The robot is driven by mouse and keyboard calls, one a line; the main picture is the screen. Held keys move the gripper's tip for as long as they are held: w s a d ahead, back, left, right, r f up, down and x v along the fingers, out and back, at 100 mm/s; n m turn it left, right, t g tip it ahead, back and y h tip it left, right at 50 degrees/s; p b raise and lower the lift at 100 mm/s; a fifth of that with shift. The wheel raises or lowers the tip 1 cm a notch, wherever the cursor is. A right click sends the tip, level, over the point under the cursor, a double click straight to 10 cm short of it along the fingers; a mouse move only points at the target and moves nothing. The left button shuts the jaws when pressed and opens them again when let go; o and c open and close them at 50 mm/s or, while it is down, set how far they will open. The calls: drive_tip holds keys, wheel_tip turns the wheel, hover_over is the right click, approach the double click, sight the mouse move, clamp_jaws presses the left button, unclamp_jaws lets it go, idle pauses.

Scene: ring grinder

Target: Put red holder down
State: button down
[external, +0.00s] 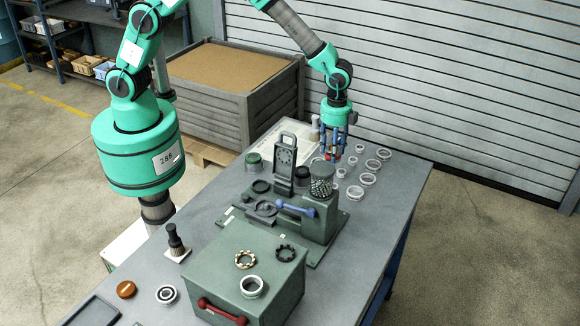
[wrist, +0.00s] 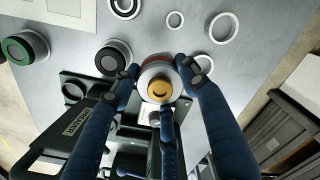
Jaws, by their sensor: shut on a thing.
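The red holder (wrist: 159,89) shows in the wrist view between my blue fingers, with a yellow round centre, a pale ring and a red edge. My gripper (external: 335,150) is shut on it, fingers pointing down, over the far part of the table, behind the green grinder (external: 318,218). In the external view only a small red patch shows between the fingers. I cannot tell whether the holder touches the table.
Several pale rings (external: 367,179) lie right of my gripper. Dark round containers (wrist: 112,57) stand close by in the wrist view. A green box (external: 250,275) with a red handle stands near the front. Grey tabletop (external: 395,200) is clear at the right.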

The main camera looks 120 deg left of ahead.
drive_tip(key=w+d+m+p, duration=0.1)
drive_tip(key=w+d, duration=0.4)
drive_tip(key=w, duration=0.6)
drive_tip(key=w+d+f+m+p, duration=0.1)
drive_tip(key=w+d, duration=0.5)
drive_tip(key=w, duration=0.5)
drive_tip(key=shift+d+f, duration=0.15)
drive_tip(key=shift+f, duration=0.05)
drive_tip(key=shift+f, duration=0.1)
drive_tip(key=shift+f, duration=3)
drive_tip(key=shift+f, duration=0.1)
drive_tip(key=shift+f, duration=1.8)
drive_tip(key=shift+f, duration=0.1)
drive_tip(key=c, duration=0.9)
unclamp_jaws()
drive_tip(key=shift+s+f, duration=0.1)
drive_tip(key=shift+c, duration=0.2)
